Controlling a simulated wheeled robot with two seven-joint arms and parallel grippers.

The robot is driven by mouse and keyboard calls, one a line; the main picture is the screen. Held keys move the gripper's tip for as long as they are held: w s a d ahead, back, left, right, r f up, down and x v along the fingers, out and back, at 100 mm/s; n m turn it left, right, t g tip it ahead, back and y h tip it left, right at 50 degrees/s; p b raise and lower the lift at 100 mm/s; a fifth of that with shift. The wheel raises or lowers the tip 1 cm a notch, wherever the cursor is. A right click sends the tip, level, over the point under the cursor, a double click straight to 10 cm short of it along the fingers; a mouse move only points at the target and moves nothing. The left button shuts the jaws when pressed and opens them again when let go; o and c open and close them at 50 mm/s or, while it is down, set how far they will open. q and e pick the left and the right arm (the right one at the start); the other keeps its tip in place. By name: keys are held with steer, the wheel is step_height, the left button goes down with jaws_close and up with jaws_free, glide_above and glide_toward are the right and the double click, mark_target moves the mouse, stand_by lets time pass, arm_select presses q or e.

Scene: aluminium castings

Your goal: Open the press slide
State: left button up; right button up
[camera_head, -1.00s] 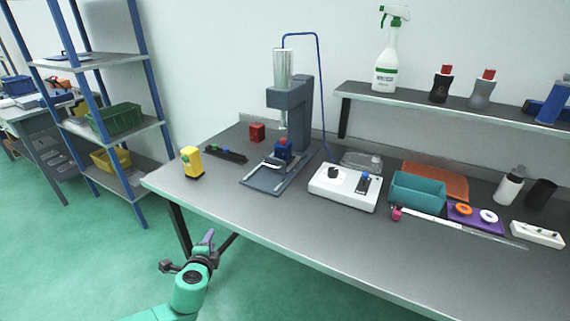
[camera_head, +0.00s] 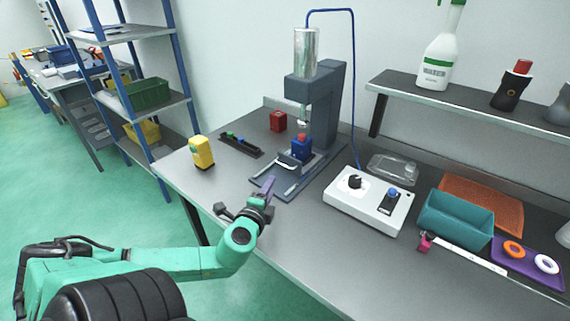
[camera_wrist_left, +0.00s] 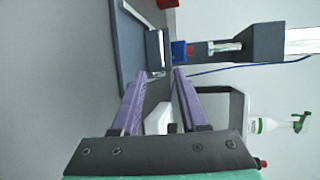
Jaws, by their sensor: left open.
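The press (camera_head: 326,105) stands on the grey bench, with a silver cylinder on top and a dark base plate (camera_head: 268,188). Its slide sits on the base under the ram, with a pale bar handle (camera_head: 287,159) at the front. A blue block with a red top (camera_head: 301,149) is on the slide; this blue block also shows in the left wrist view (camera_wrist_left: 179,51). My left gripper (camera_head: 246,199) is open and empty, in front of the press base and apart from the handle. In the left wrist view, its purple fingers (camera_wrist_left: 159,76) point toward the slide. My right gripper is not in view.
A yellow device (camera_head: 202,152) and a black strip (camera_head: 241,145) lie left of the press. A white control box (camera_head: 369,215) with a knob stands to its right, beside a teal bin (camera_head: 455,232). A shelf (camera_head: 450,100) hangs above. The bench front is clear.

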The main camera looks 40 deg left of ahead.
mark_target(282, 165)
arm_select(q)
steer(key=shift+w+a+b, duration=0.35)
steer(key=shift+w+a, duration=0.3)
steer(key=shift+w, duration=0.35)
steer(key=shift+x, duration=1.05)
steer(key=x, duration=0.7)
steer(key=shift+w+f+b, duration=0.15)
steer(key=shift+w+b, duration=0.05)
steer(key=shift+b, duration=0.2)
steer(key=shift+w+a+f, duration=0.15)
steer(key=shift+w+a, duration=0.05)
steer(key=shift+w, duration=0.3)
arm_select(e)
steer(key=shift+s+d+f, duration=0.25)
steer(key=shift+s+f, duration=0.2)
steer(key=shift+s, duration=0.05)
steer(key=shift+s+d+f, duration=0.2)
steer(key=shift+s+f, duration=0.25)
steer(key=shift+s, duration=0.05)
arm_select(q)
steer(key=shift+s, duration=0.1)
jaws_close()
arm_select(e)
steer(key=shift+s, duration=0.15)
